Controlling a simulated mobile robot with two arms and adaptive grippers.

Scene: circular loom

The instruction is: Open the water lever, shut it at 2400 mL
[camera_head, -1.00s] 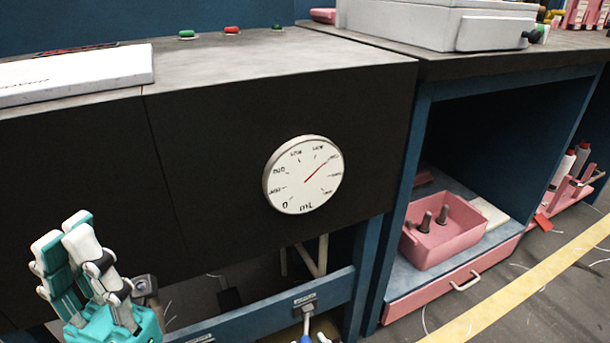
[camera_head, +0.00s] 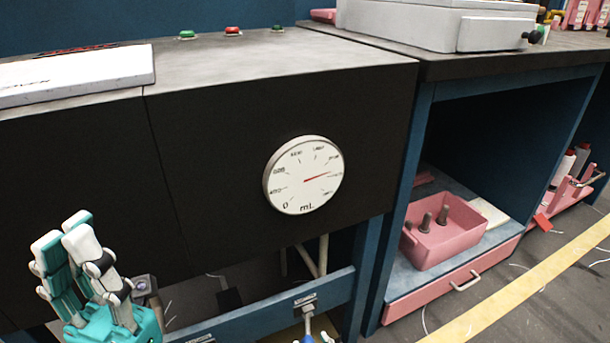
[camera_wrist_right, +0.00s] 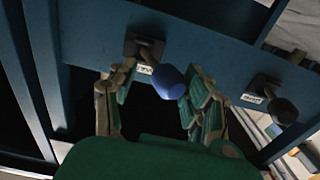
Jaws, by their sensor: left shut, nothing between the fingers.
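The round mL gauge (camera_head: 303,175) is on the dark panel. Its red needle points right and slightly up, just short of the mark that seems to be 2400; the print is blurred. A lever (camera_wrist_right: 172,82) with a blue knob hangs from a labelled mount on the blue rail. Its mount and stem (camera_head: 307,318) show at the bottom of the head view. My right gripper (camera_wrist_right: 157,100) is open, its fingers on either side of the blue knob; contact is unclear. My left gripper (camera_head: 72,228) is shut and empty, upright at the lower left.
A second lever (camera_wrist_right: 283,110) with a dark knob hangs from the same blue rail (camera_head: 250,315), to the right in the wrist view. A pink bin (camera_head: 445,235) stands in the open shelf at right. Green and red buttons (camera_head: 232,31) sit on the panel top.

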